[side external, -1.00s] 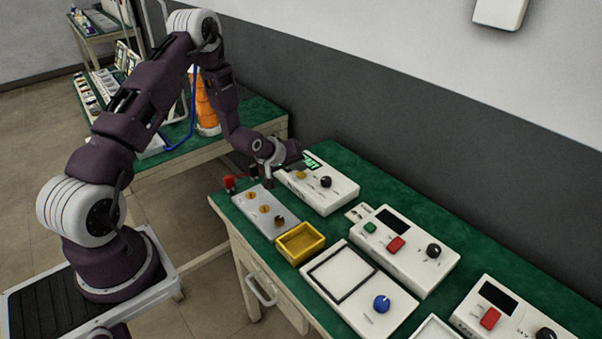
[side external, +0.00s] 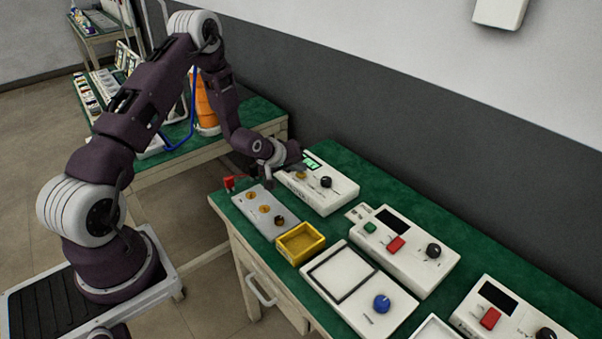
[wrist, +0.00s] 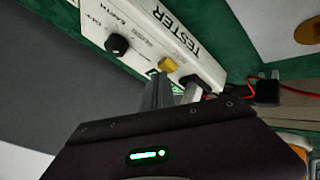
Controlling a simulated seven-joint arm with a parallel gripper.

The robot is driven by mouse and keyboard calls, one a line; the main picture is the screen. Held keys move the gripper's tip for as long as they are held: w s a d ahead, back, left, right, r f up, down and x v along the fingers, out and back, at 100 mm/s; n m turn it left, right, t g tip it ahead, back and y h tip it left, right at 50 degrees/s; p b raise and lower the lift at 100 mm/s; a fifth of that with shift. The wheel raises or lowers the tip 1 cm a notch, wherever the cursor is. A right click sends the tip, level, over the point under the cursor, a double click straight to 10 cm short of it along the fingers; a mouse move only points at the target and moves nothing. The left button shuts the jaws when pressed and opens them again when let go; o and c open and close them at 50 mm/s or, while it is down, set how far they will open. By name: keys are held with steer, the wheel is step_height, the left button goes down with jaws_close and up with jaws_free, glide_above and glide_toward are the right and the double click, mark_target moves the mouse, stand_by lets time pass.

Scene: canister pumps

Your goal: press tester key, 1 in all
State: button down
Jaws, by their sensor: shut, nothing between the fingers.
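The tester (side external: 335,198) is a white box on the green bench, with a black knob (side external: 326,182), a lit green display (side external: 312,163) and a yellow key (side external: 300,175). In the wrist view its TESTER lettering, the knob (wrist: 117,44) and the yellow key (wrist: 168,64) show. My gripper (side external: 296,168) is over the display end of the tester, close to the key. In the wrist view its shut, empty fingers (wrist: 178,90) point toward the key and partly hide the green display. I cannot tell whether the fingertips touch the key.
A grey panel with brass-coloured discs (side external: 287,229) and a yellow tray (side external: 318,240) lie in front of the tester. A white box with green and red buttons (side external: 408,262) stands to the right. A black connector with red leads (wrist: 265,88) lies beside the tester.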

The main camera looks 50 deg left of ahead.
mark_target(299, 175)
steer(key=shift+r, duration=0.65)
steer(key=shift+r, duration=2.5)
steer(key=s+d+r+m+g, duration=0.1)
steer(key=s+d+r+m, duration=0.1)
steer(key=s+d+r, duration=0.35)
steer(key=s+d+r+m, duration=0.2)
steer(key=s+r, duration=0.1)
steer(key=r, duration=0.5)
steer(key=s+d+r+m+g, duration=0.1)
steer(key=s+d+r+m, duration=0.1)
steer(key=s+d+r, duration=0.3)
steer(key=s+d+r+m+h, duration=0.1)
steer(key=s+d+r+m, duration=0.1)
steer(key=s, duration=0.8)
steer(key=s+d+r+m+g, duration=0.1)
steer(key=s+d, duration=0.4)
steer(key=s, duration=0.6)
steer(key=shift+r+m+h, duration=0.4)
steer(key=shift+r+m, duration=0.3)
steer(key=shift+m, duration=0.5)
